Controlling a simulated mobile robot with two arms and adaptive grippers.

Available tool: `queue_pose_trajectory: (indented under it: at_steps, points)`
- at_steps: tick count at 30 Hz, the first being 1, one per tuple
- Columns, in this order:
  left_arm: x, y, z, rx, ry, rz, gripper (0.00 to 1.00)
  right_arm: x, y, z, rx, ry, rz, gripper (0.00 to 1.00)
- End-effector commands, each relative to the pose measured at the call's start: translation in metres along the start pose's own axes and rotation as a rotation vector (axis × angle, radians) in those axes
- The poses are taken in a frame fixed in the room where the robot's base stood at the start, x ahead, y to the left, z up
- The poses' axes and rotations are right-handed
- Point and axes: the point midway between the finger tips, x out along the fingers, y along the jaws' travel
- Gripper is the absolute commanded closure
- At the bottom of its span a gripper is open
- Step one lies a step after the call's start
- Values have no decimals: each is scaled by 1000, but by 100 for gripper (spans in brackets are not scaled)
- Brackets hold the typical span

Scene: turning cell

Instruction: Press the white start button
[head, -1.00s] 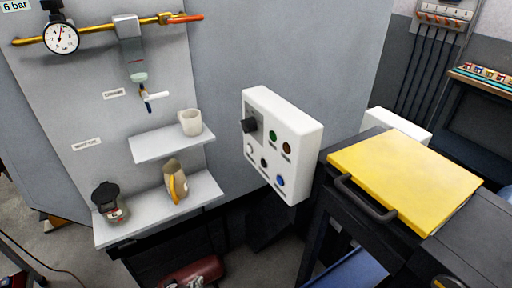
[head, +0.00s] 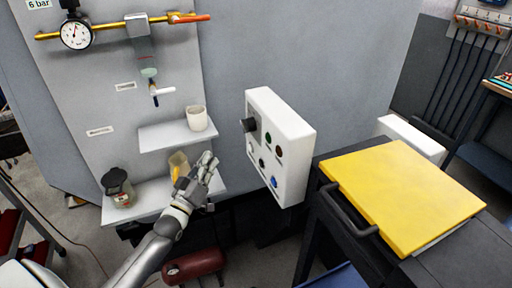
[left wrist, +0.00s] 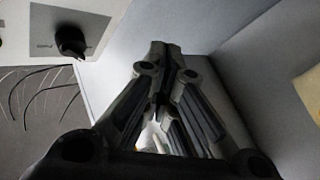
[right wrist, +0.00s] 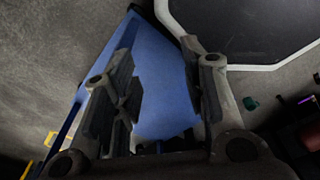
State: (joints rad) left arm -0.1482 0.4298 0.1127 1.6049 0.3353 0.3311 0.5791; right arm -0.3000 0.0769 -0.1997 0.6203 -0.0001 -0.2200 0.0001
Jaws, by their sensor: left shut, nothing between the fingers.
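The white control box (head: 296,165) hangs at the middle of the head view, its face turned left. It carries a black knob (head: 250,125), a green button (head: 267,138), a brown-red button (head: 279,151), a small black one and a blue button (head: 274,182). The white button (head: 251,147) sits low on the left of the face, faint against it. My left gripper (head: 209,158) is shut and empty, left of the box and apart from it. The left wrist view shows the fingers together (left wrist: 165,55) and the black knob (left wrist: 70,40). My right gripper (right wrist: 157,60) is open.
Left of the box, shelves hold a white cup (head: 196,118), a yellow-marked container (head: 178,163) close behind my left gripper, and a dark-lidded jar (head: 118,187). A yellow lid (head: 405,185) with a black handle is on the right. Free space lies between gripper and box.

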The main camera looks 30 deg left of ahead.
Motion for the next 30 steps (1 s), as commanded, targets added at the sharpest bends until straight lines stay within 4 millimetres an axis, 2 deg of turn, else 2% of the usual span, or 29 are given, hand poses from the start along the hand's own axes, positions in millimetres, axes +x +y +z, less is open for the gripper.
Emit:
queue_pose_trajectory:
  at_steps: [4, 15, 20, 30]
  points:
    - [5, 7, -16, -10, 31, 22, 100, -1, 3, 0, -1, -1, 3, 60]
    - [5, 8, -17, -13, 35, 24, 100, -1, 3, 1, -2, -1, 4, 60]
    - [10, 12, -13, -15, 36, 24, 100, 1, 3, 1, -2, -1, 4, 60]
    - [43, 37, 10, -16, 36, 24, 100, 10, 3, 2, -2, -1, 3, 60]
